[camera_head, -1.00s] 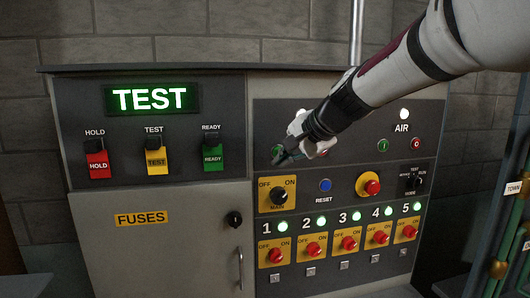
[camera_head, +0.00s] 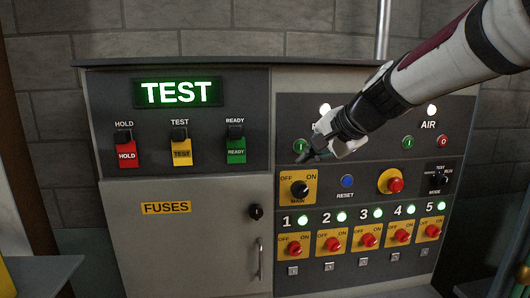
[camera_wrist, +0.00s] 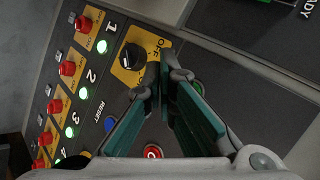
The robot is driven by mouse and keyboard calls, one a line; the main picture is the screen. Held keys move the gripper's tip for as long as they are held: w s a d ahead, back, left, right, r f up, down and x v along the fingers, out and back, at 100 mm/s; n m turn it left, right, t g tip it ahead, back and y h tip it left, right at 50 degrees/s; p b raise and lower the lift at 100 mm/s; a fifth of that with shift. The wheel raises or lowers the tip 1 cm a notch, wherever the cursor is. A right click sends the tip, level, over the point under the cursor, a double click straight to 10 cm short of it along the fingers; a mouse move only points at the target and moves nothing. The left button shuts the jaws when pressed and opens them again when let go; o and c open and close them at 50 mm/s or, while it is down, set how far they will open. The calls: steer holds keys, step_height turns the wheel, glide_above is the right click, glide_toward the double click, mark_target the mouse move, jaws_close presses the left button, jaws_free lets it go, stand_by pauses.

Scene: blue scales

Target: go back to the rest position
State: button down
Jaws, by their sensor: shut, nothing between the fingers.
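My gripper (camera_head: 305,157) is in front of the control panel (camera_head: 285,110), near the yellow-plated MAIN knob (camera_head: 300,189) and a green button (camera_head: 299,146). Its teal fingers (camera_wrist: 164,80) meet at the tips in the wrist view, with nothing between them. The black MAIN knob (camera_wrist: 132,57) shows just left of the fingertips there. My arm reaches in from the upper right and hides part of the panel's upper section. I cannot tell the exact gap between fingertips and panel.
The lit TEST display (camera_head: 179,93) is above three coloured switches. The blue RESET button (camera_head: 347,181), red knob (camera_head: 395,185) and several numbered red switches with lit green lamps fill the lower panel. A grey ledge (camera_head: 45,270) stands at the lower left.

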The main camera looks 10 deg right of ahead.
steer(key=s+f+n+g+h, duration=0.1)
steer(key=s+f+n, duration=0.2)
steer(key=s, duration=0.6)
steer(key=s+f+n+g+h, duration=0.1)
steer(key=s+f+n, duration=0.2)
steer(key=s, duration=0.7)
steer(key=s+f+n+g+h, duration=0.1)
steer(key=s+f+n, duration=0.2)
steer(key=s, duration=0.7)
steer(key=shift+d+f+n+h+b, duration=0.25)
steer(key=shift+d+n+h+b, duration=0.15)
steer(key=shift+n, duration=0.5)
steer(key=shift+s, duration=0.1)
